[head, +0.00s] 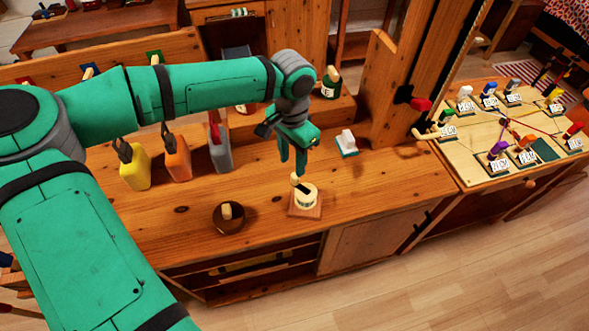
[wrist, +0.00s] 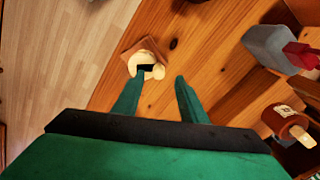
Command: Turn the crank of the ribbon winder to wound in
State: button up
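The ribbon winder (head: 305,197) stands on the wooden counter: a cream round drum on a square wooden base, with a dark crank arm and a pale knob on top. In the wrist view the winder (wrist: 148,58) lies just beyond the fingertips, nearer the left finger. My gripper (head: 292,170) points down above the winder and a little behind it. In the wrist view my gripper (wrist: 158,82) has its two green fingers apart with bare counter between them. I cannot tell whether a finger touches the knob.
A dark round pot with a pale knob (head: 228,215) stands left of the winder. Yellow, orange and grey containers (head: 177,157) stand further left. A white block (head: 347,143) on a green base sits behind right. A side table (head: 480,150) holds several labelled coloured handles.

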jog(key=shift+d+r, duration=0.1)
jog(key=shift+r, duration=1.45)
jog(key=shift+w, duration=0.1)
